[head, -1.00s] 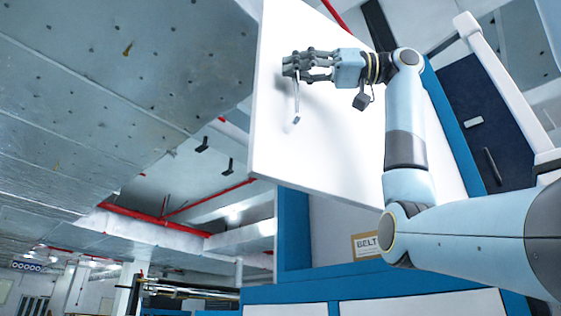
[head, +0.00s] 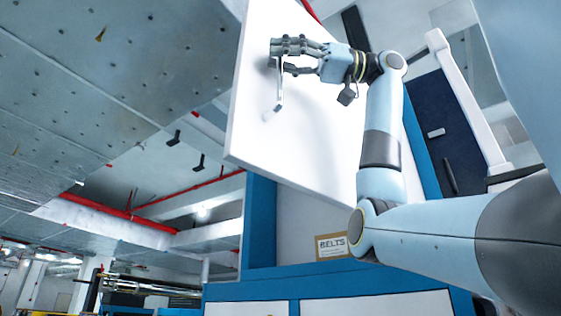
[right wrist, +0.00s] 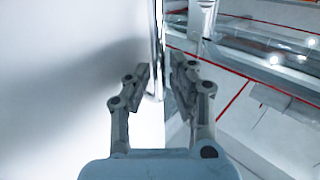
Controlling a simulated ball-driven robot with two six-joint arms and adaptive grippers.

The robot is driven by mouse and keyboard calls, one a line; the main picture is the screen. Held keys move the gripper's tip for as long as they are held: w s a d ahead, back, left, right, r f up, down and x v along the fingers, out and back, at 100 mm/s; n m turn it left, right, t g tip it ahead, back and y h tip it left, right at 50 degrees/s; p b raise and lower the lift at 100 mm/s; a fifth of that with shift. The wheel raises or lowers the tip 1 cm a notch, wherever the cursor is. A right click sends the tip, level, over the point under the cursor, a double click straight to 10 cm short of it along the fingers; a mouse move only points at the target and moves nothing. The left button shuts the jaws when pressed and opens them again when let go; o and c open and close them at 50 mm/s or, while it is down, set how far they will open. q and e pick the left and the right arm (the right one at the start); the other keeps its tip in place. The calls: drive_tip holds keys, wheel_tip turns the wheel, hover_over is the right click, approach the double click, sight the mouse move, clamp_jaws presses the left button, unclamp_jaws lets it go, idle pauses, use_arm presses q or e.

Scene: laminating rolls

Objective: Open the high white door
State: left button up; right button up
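The high white door (head: 300,120) stands ajar at the top of the blue cabinet, with its lower edge swung out from the opening. A slim metal handle (head: 279,95) sticks out from its face. My right gripper (head: 276,57) is at the upper end of this handle. In the right wrist view the handle (right wrist: 156,45) runs between the two fingers of the right gripper (right wrist: 161,70); the fingers are apart, with a gap at the bar. The white door (right wrist: 60,90) fills the left side there. My left gripper is not in view.
The blue cabinet frame (head: 261,220) shows beneath the door, with a box marked BELTS (head: 332,246) inside. White lower panels (head: 380,307) sit at the bottom. Left of the door is open air under the ceiling, with red pipes (head: 120,212).

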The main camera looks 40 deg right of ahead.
drive_tip(key=v, duration=1.2)
drive_tip(key=shift+w+f, duration=0.1)
drive_tip(key=shift+w, duration=0.05)
idle(0.3)
